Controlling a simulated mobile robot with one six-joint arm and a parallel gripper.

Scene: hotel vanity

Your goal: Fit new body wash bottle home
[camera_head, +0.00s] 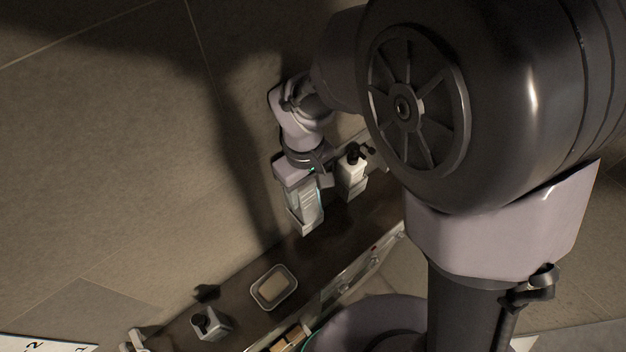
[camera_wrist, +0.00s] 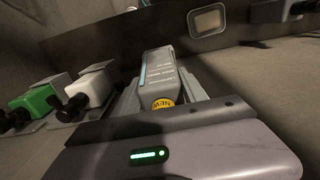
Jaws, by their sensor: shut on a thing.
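My gripper (camera_head: 301,180) is shut on a grey bottle with printed lettering (camera_wrist: 160,72) and a yellow "NEW" label (camera_wrist: 163,103). In the head view the held bottle (camera_head: 306,213) hangs near the shelf's wall side; whether its base touches anything I cannot tell. The fingers (camera_wrist: 160,92) flank it in the wrist view. A white bottle with a black pump (camera_head: 352,180) stands to the right of it; it also shows in the wrist view (camera_wrist: 92,87), beside a green bottle (camera_wrist: 37,99). The lower part of the held bottle's seat is not clear.
A dark shelf (camera_head: 240,292) runs along the wall. A tray with a soap bar (camera_head: 257,290) lies in its middle, and a grey block-like holder (camera_head: 215,333) stands near its lower left end. My arm covers much of the right side.

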